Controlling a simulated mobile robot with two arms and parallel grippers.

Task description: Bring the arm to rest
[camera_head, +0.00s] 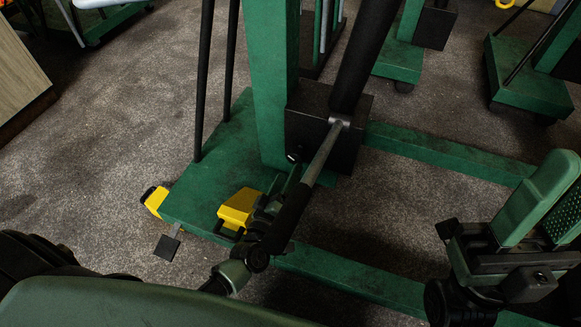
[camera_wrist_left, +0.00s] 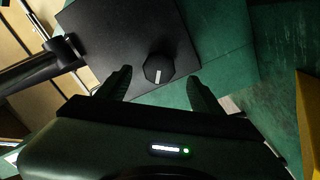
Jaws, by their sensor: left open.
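The green trolley jack (camera_head: 269,90) carries a black box (camera_head: 320,122) at the foot of its column. A dark knob with a white mark (camera_wrist_left: 159,69) sits on the box face. My left gripper (camera_head: 286,182) is open and empty near the knob, partly hidden behind the lever (camera_head: 318,160). In the left wrist view the two fingers (camera_wrist_left: 160,90) are spread on either side of the knob's lower end; I cannot tell if they touch the box. My left arm comes in from the lower left.
The lever's black grip slants across my left wrist. Other green machines (camera_head: 525,80) stand at the back. Carpet (camera_head: 100,170) is clear at the left.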

